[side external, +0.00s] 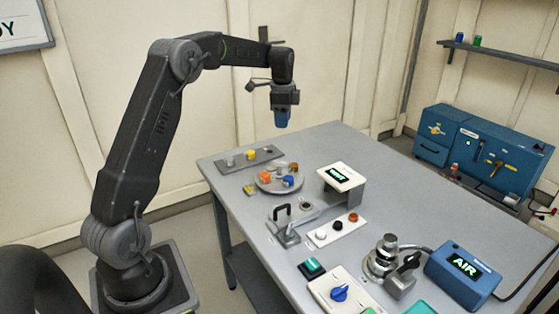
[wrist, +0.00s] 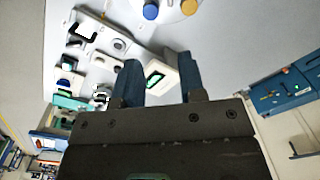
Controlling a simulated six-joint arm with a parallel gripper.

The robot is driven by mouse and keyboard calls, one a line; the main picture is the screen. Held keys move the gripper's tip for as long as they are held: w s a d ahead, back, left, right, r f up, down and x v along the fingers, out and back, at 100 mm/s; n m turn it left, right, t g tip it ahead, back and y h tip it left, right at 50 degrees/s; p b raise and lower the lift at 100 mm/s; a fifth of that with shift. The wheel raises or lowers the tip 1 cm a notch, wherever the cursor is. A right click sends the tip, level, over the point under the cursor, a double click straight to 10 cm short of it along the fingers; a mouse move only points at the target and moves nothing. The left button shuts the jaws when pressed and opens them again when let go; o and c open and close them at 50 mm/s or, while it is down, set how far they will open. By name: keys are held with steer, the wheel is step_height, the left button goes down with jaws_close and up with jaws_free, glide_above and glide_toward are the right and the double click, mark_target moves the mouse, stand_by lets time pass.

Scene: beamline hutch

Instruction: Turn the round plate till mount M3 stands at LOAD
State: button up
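The round plate (side external: 269,187) lies on the bench and bears several mounts. An orange mount (side external: 265,177), a blue mount (side external: 288,181) and a brown mount (side external: 294,168) show; I cannot read which is M3. A small yellow piece (side external: 249,189) sits at the plate's left edge; no LOAD lettering is legible. In the wrist view the plate (wrist: 172,17) is cut off at the top edge, with a blue mount (wrist: 150,11) and an orange one (wrist: 189,6). My gripper (wrist: 160,78) is open and empty, its blue fingers apart. It hangs well above the bench, behind the plate (side external: 282,118).
A grey strip (side external: 268,154) with small pieces lies behind the plate. A raised white display (side external: 341,177) stands close on its right. A black-handled lever (side external: 283,215) and a button panel (side external: 336,231) are in front. A blue AIR box (side external: 463,275) stands front right.

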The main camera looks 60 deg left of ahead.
mark_target(279, 162)
steer(key=shift+m, duration=0.4)
steer(key=a+f, duration=0.1)
steer(key=f, duration=0.4)
steer(key=a+f, duration=0.1)
steer(key=f, duration=1)
steer(key=shift+w+a+f, duration=0.1)
steer(key=shift+w+a, duration=0.2)
steer(key=shift+a, duration=0.1)
jaws_close()
